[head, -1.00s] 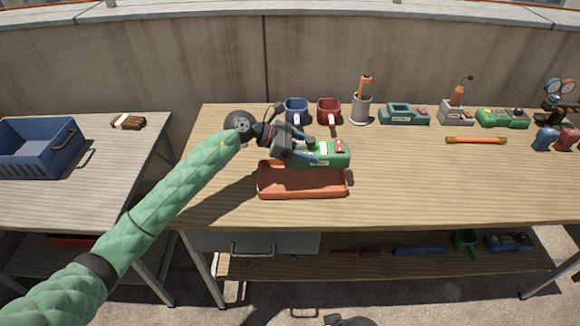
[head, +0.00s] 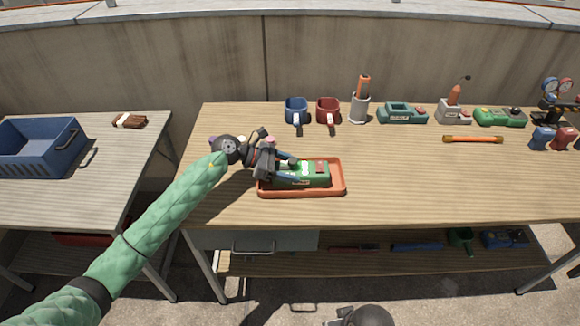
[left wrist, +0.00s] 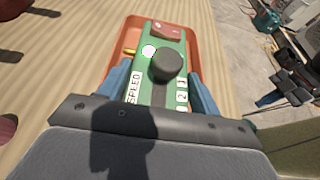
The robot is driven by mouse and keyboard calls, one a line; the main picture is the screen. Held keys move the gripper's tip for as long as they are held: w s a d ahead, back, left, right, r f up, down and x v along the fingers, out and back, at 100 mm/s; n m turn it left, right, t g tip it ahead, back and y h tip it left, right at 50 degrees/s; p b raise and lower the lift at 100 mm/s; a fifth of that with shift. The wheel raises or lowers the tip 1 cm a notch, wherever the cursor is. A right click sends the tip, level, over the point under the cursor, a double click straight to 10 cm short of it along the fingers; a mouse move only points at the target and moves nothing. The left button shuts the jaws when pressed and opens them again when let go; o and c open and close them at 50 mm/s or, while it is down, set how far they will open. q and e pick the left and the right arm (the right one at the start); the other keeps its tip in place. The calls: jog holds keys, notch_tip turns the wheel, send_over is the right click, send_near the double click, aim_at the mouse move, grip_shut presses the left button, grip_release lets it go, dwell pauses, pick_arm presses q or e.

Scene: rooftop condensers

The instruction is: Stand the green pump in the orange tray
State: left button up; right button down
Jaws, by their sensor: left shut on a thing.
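The green pump (head: 309,181) is in the orange tray (head: 338,187) near the front of the wooden bench. It looks upright, with its label side toward me and its red part on top. My left gripper (head: 287,172) is shut on the pump from its left end. In the left wrist view, blue fingers lie on both sides of the green pump (left wrist: 150,93), and the orange tray (left wrist: 134,30) shows around it. Whether the pump's underside touches the tray floor is hidden. My right gripper cannot be made out; a dark part of me shows at the bottom edge.
A grey cup (head: 359,108), a teal device (head: 402,113) and another green device (head: 499,117) line the back. An orange-yellow bar (head: 473,139) lies to the right. The front right is clear.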

jog(key=shift+a+f, duration=0.1)
jog(key=shift+a, duration=0.05)
pick_arm(q)
jog(key=shift+f, duration=0.1)
jog(key=o, duration=1.4)
pick_arm(e)
jog(key=shift+a+f, duration=0.1)
jog(key=shift+f, duration=0.3)
